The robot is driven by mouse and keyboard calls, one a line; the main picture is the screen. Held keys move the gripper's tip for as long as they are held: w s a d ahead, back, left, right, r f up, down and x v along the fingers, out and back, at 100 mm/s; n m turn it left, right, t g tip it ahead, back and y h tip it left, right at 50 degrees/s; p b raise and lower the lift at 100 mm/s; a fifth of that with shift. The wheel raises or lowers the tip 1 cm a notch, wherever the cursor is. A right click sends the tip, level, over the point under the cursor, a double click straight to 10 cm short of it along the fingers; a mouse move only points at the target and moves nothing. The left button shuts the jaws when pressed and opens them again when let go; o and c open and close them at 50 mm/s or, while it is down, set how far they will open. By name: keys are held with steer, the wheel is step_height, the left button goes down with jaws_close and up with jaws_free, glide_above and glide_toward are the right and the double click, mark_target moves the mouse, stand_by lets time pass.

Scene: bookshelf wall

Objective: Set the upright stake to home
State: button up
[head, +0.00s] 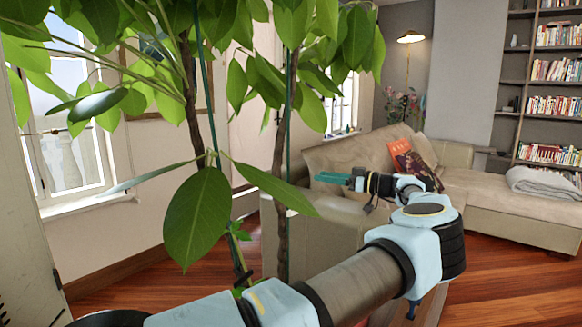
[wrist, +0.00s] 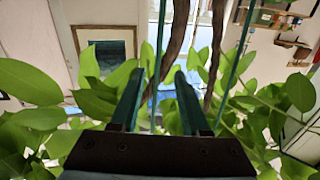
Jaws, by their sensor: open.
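Two thin green stakes stand among a leafy plant's stems in the head view. The right stake (head: 290,92) runs close to upright along a brown stem; the left stake (head: 207,92) leans slightly. Leaves hide parts of both. My gripper (head: 322,178) is right of the right stake, pointing left toward it with teal fingers, apart from it in the picture. In the wrist view my gripper (wrist: 160,72) is open; one thin stake (wrist: 160,45) shows in line with the gap between the fingers, and another (wrist: 238,58) is right of them. I cannot tell their distance.
Large leaves (head: 197,215) crowd the space left of my gripper, and brown stems (head: 282,150) run beside the stakes. Bookshelves (head: 550,95) are at far right. Wooden floor (head: 500,275) is clear at lower right.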

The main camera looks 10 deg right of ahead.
steer(key=p+x, duration=0.3)
steer(key=x, duration=0.8)
steer(key=shift+p, duration=0.4)
steer(key=shift+w, duration=0.1)
steer(key=shift+c, duration=0.3)
steer(key=shift+d, duration=0.1)
jaws_close()
stand_by(0.4)
